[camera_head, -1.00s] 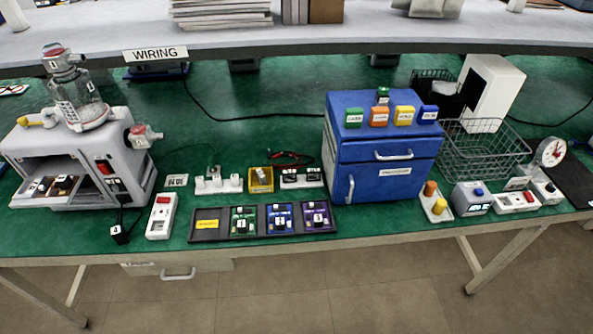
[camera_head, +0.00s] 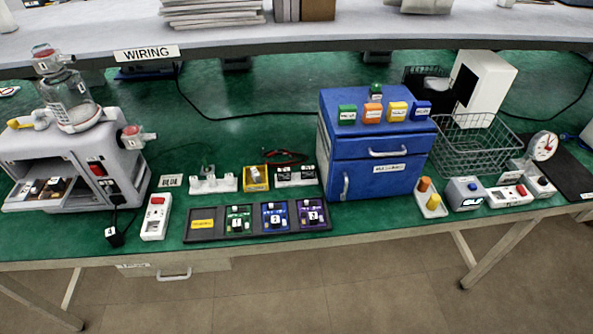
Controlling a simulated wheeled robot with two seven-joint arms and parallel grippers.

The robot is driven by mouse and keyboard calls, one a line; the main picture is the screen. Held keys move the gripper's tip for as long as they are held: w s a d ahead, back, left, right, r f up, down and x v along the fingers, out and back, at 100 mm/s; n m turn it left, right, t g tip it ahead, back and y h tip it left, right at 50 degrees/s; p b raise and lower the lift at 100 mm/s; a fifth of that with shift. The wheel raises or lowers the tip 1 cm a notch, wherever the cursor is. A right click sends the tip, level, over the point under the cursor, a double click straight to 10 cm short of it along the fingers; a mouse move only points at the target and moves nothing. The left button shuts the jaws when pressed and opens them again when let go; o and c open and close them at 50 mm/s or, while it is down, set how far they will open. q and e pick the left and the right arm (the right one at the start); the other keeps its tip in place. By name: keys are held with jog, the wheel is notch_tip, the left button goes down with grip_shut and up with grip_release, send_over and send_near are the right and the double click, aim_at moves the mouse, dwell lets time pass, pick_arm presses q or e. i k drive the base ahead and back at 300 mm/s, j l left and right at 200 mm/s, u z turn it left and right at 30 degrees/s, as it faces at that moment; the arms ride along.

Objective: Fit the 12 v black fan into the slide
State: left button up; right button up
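A grey pump machine (camera_head: 120,165) with a clear canister (camera_head: 72,100) on top stands at the left of the bench. A shelf-like opening (camera_head: 38,190) in its front holds small dark and brown parts; I cannot tell whether this is the slide. The labels are too small to read, so I cannot tell which part is the 12 V black fan. Neither gripper shows.
A blue cabinet (camera_head: 345,149) stands at the middle right, its drawer and door shut, with coloured boxes on top. A wire basket (camera_head: 475,150), a dial gauge (camera_head: 543,147) and small devices are at the right.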

aim_at(16, 201)
jog(key=u, duration=1.75)
